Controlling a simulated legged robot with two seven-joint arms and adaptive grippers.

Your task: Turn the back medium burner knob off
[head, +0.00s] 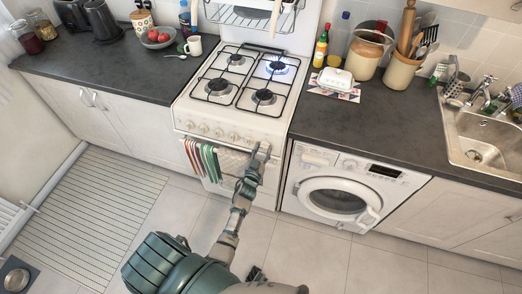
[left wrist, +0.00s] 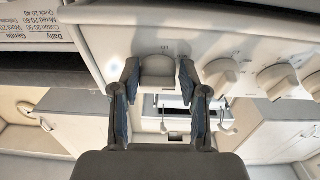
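The white stove (head: 240,88) stands in the middle of the head view. A blue flame burns on its back right burner (head: 276,66); no flame shows on the other burners. A row of white knobs (head: 204,128) runs along the front panel. My left gripper (head: 262,152) is at the right end of this row. In the left wrist view, its fingers (left wrist: 158,75) are spread, one on each side of the end knob (left wrist: 158,65). The fingertips are close to the knob's sides; firm contact cannot be told. My right gripper is not in view.
More knobs (left wrist: 222,73) sit close beside the gripper in the left wrist view. Striped towels (head: 203,160) hang on the oven front. The washer (head: 345,190) is right of the stove under the counter. A butter dish (head: 335,80) stands on the counter.

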